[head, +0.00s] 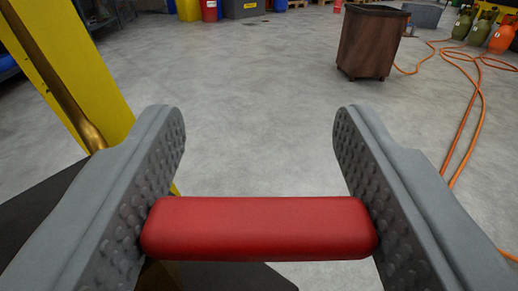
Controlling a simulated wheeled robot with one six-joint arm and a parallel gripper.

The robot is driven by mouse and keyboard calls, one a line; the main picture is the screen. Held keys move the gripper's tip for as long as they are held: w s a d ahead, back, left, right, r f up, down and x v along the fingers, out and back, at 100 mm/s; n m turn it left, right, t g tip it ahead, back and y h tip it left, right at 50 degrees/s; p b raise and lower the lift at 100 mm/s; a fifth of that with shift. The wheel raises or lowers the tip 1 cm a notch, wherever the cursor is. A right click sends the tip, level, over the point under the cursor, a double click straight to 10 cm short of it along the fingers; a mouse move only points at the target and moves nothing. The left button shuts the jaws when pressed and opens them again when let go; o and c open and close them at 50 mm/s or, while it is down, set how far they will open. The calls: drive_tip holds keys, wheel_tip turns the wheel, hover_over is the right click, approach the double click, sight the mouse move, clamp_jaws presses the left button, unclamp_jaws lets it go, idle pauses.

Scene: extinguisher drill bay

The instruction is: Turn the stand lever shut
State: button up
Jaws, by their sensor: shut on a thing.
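A red bar-shaped handle (258,228), which looks like the stand lever's grip, lies across the lower middle of the head view. My gripper (259,215) has its two grey dimpled fingers on either end of it, touching both ends. The gripper is shut on the red handle. A yellow post (85,75) of the stand rises at the left, with a brass-coloured pipe or bar along it. How the handle joins the stand is hidden below the frame.
A brown bin (371,42) stands on the grey floor at the upper right. Orange hose (474,110) runs along the right side, near several cylinders (480,27). Coloured drums (210,10) stand at the back. The middle floor is clear.

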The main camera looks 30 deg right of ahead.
drive_tip(key=o, duration=1.4)
wheel_tip(320, 180, up, 10)
